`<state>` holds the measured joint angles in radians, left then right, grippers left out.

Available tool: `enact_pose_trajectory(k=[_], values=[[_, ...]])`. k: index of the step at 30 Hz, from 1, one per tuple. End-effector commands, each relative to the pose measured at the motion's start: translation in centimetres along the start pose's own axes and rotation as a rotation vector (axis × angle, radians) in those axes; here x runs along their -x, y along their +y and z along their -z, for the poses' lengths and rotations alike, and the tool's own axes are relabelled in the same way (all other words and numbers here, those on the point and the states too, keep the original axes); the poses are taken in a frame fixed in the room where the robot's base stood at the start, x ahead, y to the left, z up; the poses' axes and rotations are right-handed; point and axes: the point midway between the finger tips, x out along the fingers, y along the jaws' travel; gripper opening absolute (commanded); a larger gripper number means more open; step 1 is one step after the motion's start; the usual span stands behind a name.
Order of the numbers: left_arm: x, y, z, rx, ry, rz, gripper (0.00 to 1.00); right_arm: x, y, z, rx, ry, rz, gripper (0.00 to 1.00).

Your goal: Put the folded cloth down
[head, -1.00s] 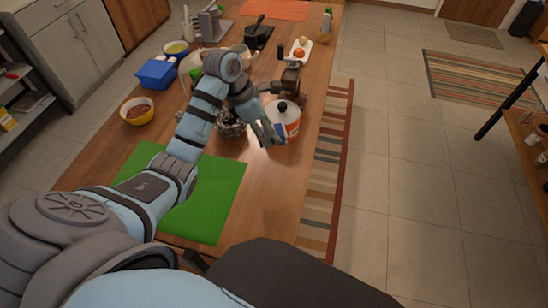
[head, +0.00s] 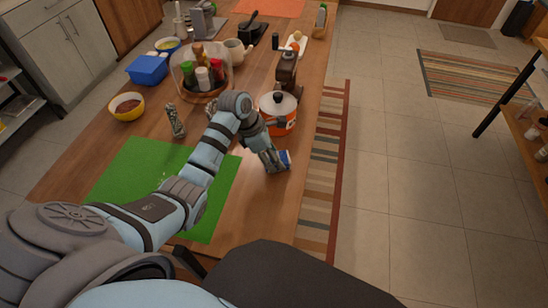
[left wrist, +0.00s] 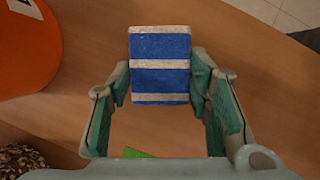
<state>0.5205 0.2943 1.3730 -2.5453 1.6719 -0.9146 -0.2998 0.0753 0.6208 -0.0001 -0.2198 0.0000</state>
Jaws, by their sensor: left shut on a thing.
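The folded cloth (left wrist: 160,78) is a small blue block with white stripes, seen between my left fingers in the left wrist view. In the head view a little of its blue and white (head: 286,157) shows at the fingertips. My left gripper (head: 277,161) is shut on the cloth near the right edge of the wooden table (head: 265,205). In the left wrist view the left gripper's (left wrist: 160,85) fingers press its two sides. I cannot tell whether the cloth touches the table. My right gripper is not in view.
An orange pot (head: 278,112) with a lid stands just beyond the gripper, with a grinder (head: 287,70) behind it. A green mat (head: 130,170) lies to the left. A spice carousel (head: 186,65) and yellow bowl (head: 127,106) stand farther back.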

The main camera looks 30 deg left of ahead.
Motion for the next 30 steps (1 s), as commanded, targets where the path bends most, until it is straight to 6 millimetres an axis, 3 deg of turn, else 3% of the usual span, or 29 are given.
enact_pose_trajectory(k=[9,10,13,23,26,30], values=[[-0.3,0.0,0.1,-0.001,-0.001,0.000,0.23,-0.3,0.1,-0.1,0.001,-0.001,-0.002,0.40],[-0.3,0.0,0.1,-0.001,-0.001,0.000,0.48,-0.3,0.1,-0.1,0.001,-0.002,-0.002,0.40],[-0.2,0.0,0.0,0.000,-0.001,0.000,0.64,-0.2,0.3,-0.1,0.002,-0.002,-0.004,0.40],[0.0,0.0,-0.1,0.000,-0.001,-0.001,0.65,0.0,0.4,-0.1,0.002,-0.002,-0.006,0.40],[1.2,0.1,-0.1,0.000,-0.001,-0.003,0.65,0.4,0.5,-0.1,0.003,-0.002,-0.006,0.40],[4.8,0.2,-0.1,-0.001,-0.001,-0.007,0.65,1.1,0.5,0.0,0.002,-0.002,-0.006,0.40]])
